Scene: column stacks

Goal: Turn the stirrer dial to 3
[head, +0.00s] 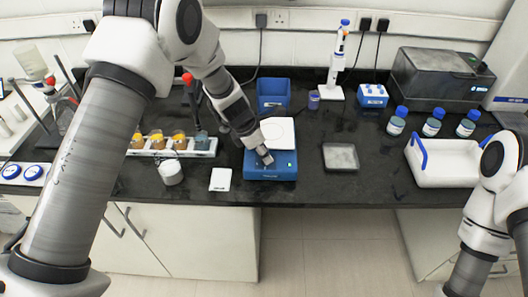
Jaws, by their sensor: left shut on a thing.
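My left gripper (265,160) reaches down to the left part of the stirrer's front and is shut on the dial there. The fingers hide the dial, so I cannot read its setting. My right arm comes in at the right edge, and its gripper is out of the picture.
A white card (220,180) lies left of the stirrer, beside a small white pot (171,172) and a rack of jars (203,153). A grey square plate (341,157) lies to the right, with a white tray with blue handles (445,165) beyond. A blue bin (273,94) stands behind.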

